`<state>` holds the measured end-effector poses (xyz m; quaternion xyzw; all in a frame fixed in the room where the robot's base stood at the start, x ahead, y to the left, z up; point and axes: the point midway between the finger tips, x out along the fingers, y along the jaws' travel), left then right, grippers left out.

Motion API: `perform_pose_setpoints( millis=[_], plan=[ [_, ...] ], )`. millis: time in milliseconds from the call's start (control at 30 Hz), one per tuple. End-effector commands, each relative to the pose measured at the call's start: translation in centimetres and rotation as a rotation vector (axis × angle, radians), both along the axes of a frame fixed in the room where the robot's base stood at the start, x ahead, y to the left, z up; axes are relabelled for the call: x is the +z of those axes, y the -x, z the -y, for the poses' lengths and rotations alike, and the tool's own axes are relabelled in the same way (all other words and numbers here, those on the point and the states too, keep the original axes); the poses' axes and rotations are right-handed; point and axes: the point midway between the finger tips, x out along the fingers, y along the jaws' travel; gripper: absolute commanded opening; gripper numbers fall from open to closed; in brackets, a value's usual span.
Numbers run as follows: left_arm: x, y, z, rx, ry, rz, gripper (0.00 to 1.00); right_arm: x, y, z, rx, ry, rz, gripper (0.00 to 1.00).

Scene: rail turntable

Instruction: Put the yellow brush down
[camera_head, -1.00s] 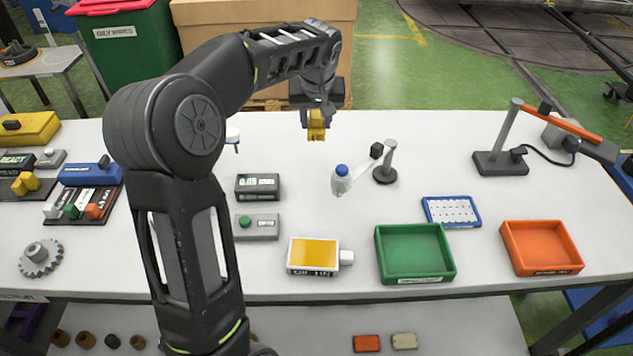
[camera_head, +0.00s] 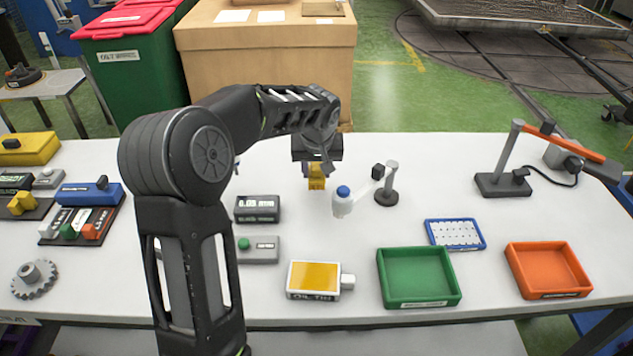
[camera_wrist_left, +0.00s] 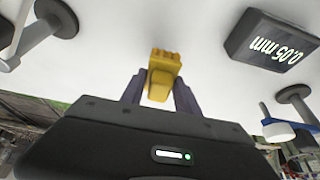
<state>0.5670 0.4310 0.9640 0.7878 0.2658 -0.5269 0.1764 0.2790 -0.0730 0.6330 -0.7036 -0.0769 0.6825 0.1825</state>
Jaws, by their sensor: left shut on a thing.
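The yellow brush (camera_head: 316,178) is held by my left gripper (camera_head: 316,166), whose arm comes in from the left. In the left wrist view the brush (camera_wrist_left: 163,76) sits between the two grey fingers of the gripper (camera_wrist_left: 160,88), which are shut on it. The white table top (camera_head: 440,150) lies beneath it. I cannot tell whether the brush touches the table. My right gripper is not in view.
A blue-capped white part (camera_head: 343,202) and a grey stand (camera_head: 388,190) are just right of the brush. The 0.05 mm gauge box (camera_head: 257,208) is to its left. An oil tin (camera_head: 314,278), a green tray (camera_head: 418,302) and an orange tray (camera_head: 550,294) are nearer.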

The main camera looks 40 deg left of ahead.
Motion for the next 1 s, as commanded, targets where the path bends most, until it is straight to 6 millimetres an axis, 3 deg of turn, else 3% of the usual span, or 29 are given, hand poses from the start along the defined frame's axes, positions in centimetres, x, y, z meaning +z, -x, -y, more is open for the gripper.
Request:
perform_pose_setpoints(
  millis=[367,667,1000],
  plan=[
    [-0.6,0.0,0.0,0.000,0.000,0.000,0.05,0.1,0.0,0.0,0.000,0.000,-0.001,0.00],
    [-4.0,0.0,0.0,0.001,0.001,0.001,0.05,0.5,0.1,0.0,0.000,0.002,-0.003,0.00],
    [-4.4,0.0,0.0,0.001,0.000,0.002,0.05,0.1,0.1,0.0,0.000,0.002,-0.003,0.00]
  ],
)
